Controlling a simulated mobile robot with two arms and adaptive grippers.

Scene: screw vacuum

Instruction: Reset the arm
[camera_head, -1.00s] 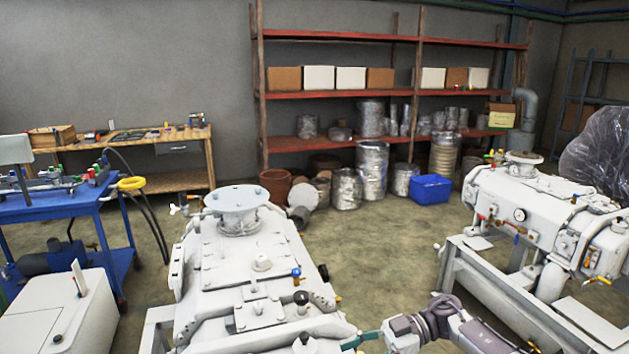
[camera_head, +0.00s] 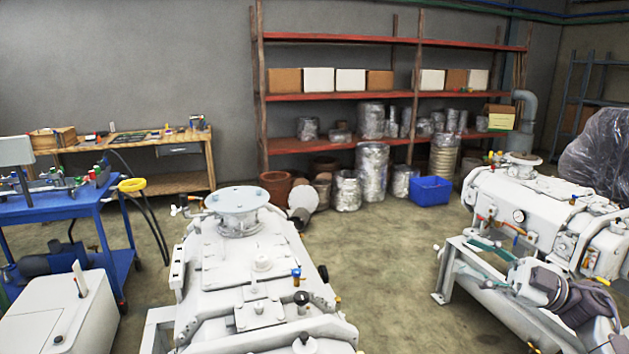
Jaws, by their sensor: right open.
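My right gripper (camera_head: 466,255) is at the right of the head view, with its arm coming in from the lower right corner. Its two green fingers are spread apart and point left, with nothing between them. It shows in front of the frame of the right white vacuum machine (camera_head: 545,204); whether it touches the machine cannot be told. Another white vacuum machine (camera_head: 216,285) with a round flange on top stands in the centre foreground, well left of the gripper. My left gripper is not in view.
A blue cart (camera_head: 52,209) with tools and a white box (camera_head: 60,318) stand at the left. A wooden bench (camera_head: 190,140) and a red shelf (camera_head: 330,95) line the back wall. A blue bin (camera_head: 430,190) sits on the floor. Floor between the machines is clear.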

